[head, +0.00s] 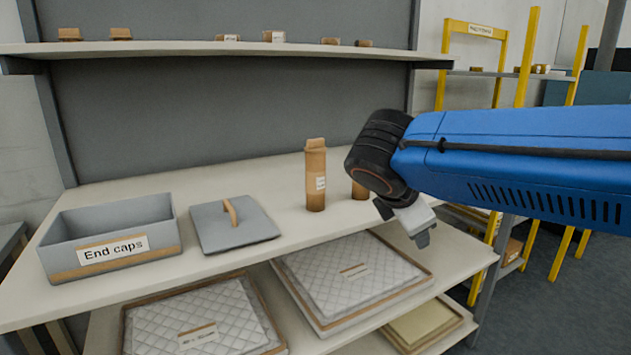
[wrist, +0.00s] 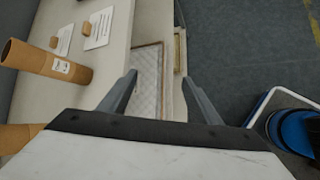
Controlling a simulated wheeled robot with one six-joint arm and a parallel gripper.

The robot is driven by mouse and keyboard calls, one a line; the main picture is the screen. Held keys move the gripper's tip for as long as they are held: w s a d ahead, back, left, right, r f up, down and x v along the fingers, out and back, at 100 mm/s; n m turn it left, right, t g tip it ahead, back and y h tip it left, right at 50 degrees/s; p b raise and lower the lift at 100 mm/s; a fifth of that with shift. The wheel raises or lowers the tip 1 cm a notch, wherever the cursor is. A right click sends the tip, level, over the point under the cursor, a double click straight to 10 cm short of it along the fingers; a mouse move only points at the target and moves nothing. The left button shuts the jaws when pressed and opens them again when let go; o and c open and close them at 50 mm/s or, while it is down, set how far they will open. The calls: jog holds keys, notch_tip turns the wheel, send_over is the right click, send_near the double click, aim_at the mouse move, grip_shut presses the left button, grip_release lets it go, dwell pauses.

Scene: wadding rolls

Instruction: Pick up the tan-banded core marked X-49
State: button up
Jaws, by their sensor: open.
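In the wrist view, one tan core (wrist: 48,64) with a white label shows at the left, and another (wrist: 16,138) is cut off at the lower left. I cannot read X-49 on either. My gripper (head: 422,238) is right of the cores, past the shelf's front edge. In the wrist view my gripper (wrist: 158,82) is open, with nothing between its fingers.
A grey bin labelled End caps (head: 70,225) and a grey lid (head: 215,236) with a tan handle lie left of the cores. Quilted pads (head: 350,285) lie on the shelf below. An upper shelf (head: 180,47) overhangs behind. A yellow rack (head: 521,60) stands at the right.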

jog(key=w+a+r+n+t, duration=0.2)
jog(key=a+r+n, duration=0.3)
jog(key=a, duration=0.5)
jog(key=n+t, duration=0.3)
jog(key=n, duration=0.3)
send_near(310, 170)
jog(key=shift+y, duration=0.3)
jog(key=x, duration=1)
jog(key=shift+w+d+f, duration=0.1)
jog(key=shift+w+d, duration=0.2)
jog(key=shift+d, duration=0.05)
jog(key=shift+x, duration=2.65)
jog(key=shift+d, duration=0.15)
jog(key=c, duration=1.1)
